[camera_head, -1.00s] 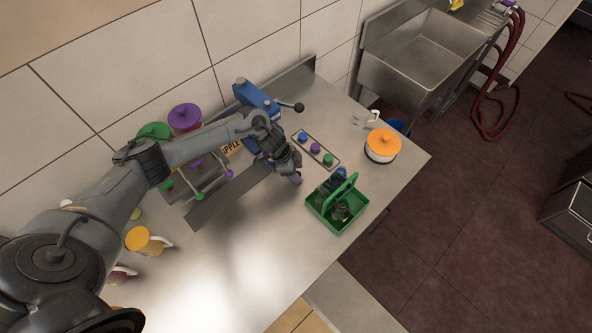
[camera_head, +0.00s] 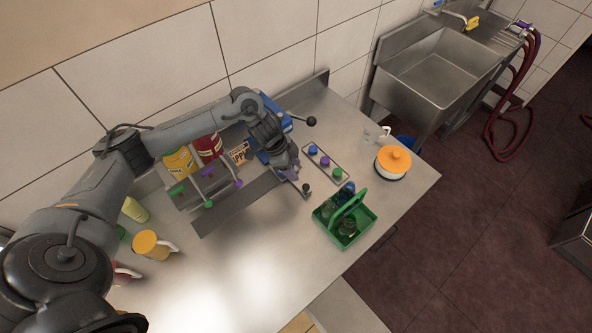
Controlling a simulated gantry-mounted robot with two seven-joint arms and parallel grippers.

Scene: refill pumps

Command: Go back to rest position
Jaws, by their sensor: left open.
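My left arm reaches in from the left across the counter. Its left gripper (camera_head: 293,172) is open and seems empty, low over the counter beside the blue dispenser (camera_head: 272,150), partly hiding it. A black-knobbed lever (camera_head: 311,121) sticks out at the back of the blue dispenser, and another dark knob (camera_head: 307,188) shows just beyond the fingers. My right gripper is out of view.
Yellow (camera_head: 180,162) and red (camera_head: 207,147) containers stand behind levers with green and purple knobs. A button tray (camera_head: 325,163), green caddy (camera_head: 357,229) and orange-lidded pot (camera_head: 392,164) are to the right.

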